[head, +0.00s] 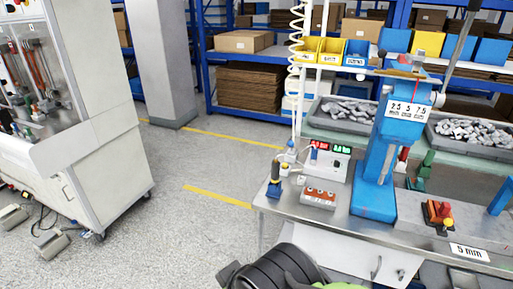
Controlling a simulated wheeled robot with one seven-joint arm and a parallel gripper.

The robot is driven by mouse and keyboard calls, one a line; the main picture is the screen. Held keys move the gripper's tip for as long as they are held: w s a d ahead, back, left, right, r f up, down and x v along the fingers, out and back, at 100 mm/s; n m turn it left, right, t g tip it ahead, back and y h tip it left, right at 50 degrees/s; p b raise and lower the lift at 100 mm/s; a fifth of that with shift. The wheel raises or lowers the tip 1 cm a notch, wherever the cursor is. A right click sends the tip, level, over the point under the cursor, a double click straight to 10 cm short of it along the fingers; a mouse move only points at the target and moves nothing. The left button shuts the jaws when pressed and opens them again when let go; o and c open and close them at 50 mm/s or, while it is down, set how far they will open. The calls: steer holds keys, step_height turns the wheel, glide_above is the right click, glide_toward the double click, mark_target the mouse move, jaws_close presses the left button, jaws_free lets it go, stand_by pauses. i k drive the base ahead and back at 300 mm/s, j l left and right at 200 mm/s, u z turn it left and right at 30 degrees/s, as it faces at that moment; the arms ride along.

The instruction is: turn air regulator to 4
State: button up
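The air regulator is too small to make out for sure. A small white fitting with a bluish top (290,152) stands at the left back of the workbench, near the lower end of the white coiled hose (297,45), and may be it. No dial number can be read there. A dark-topped tool with a yellow band stands in a blue holder (273,190) just in front. Black ribbed parts of my own arm show at the bottom edge, in front of the bench. My gripper's fingers are not visible, and nothing of mine touches the fitting.
A white box with red and green displays (329,160), a grey box with red buttons (319,198) and a blue press (373,190) stand on the bench (330,222). A white machine cabinet (100,130) is at left. The floor between is clear.

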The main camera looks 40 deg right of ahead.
mark_target(337, 165)
steer(key=i+j+u, duration=0.15)
steer(key=i+u, duration=0.2)
steer(key=i, duration=0.2)
steer(key=i+u, duration=0.35)
steer(key=i, duration=0.15)
steer(key=i+z, duration=0.75)
steer(key=i+j+z, duration=0.15)
steer(key=i+z, duration=0.2)
steer(key=i+l+z, duration=0.15)
steer(key=z, duration=0.35)
steer(key=i+z, duration=0.25)
steer(key=z, duration=0.2)
steer(key=i+z, duration=0.2)
steer(key=z, duration=0.3)
steer(key=i+j+z, duration=0.15)
steer(key=z, duration=0.35)
steer(key=i+l+z, duration=0.15)
steer(key=i+z, duration=0.15)
steer(key=i, duration=0.2)
steer(key=i+z, duration=0.35)
steer(key=i, duration=0.1)
